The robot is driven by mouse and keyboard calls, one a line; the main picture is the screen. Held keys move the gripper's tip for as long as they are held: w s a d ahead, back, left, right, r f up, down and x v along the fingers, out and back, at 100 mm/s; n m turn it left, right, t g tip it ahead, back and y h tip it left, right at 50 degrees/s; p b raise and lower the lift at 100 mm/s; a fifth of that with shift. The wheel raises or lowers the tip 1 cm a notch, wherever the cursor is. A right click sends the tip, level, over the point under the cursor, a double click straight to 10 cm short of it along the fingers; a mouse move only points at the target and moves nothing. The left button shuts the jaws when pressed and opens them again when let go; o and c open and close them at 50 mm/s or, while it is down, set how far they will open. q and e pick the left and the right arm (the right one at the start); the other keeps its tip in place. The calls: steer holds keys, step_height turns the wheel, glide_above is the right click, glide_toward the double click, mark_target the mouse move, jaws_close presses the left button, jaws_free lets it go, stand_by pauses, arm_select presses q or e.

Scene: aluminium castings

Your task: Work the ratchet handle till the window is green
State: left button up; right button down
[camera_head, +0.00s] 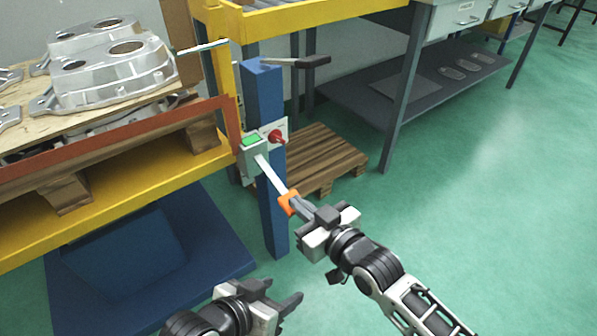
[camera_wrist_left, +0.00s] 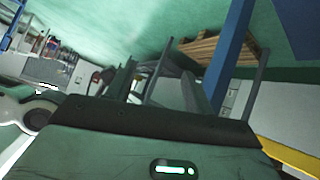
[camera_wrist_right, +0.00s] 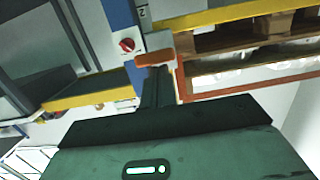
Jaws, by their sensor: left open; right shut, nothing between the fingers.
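The ratchet handle (camera_head: 271,177) is a pale bar sloping down and right from a grey box (camera_head: 253,160) on a blue post, with an orange grip (camera_head: 290,203) at its end. The window (camera_head: 251,140) on top of the box shows green. My right gripper (camera_head: 298,205) is shut and empty, its fingertips at the orange grip; whether they touch it I cannot tell. The orange grip also shows just beyond the fingers in the right wrist view (camera_wrist_right: 154,58). My left gripper (camera_head: 287,297) is open and empty, low and well away from the handle.
A red rotary switch (camera_head: 277,137) sits on a plate beside the window. The blue post (camera_head: 272,215) stands in front of a wooden pallet (camera_head: 325,160). A yellow rack (camera_head: 120,188) with castings (camera_head: 110,70) is at left. Green floor is free at right.

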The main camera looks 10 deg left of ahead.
steer(key=shift+s+d+f, duration=0.1)
steer(key=shift+s+f, duration=0.05)
steer(key=shift+f, duration=0.6)
arm_select(q)
steer(key=shift+r, duration=0.15)
arm_select(e)
steer(key=shift+r, duration=0.1)
step_height(320, 180, up, 6)
steer(key=f+p, duration=0.1)
steer(key=p, duration=0.5)
arm_select(q)
step_height(320, 180, up, 9)
steer(key=s+a+t, duration=0.1)
steer(key=a+t, duration=0.1)
steer(key=shift+a+r+n, duration=0.15)
steer(key=shift+r+n, duration=0.05)
steer(key=shift+n, duration=0.1)
arm_select(e)
steer(key=f+v, duration=0.1)
steer(key=v, duration=0.9)
steer(key=shift+s+d+f, duration=0.25)
steer(key=shift+d+f, duration=0.05)
steer(key=shift+d, duration=0.05)
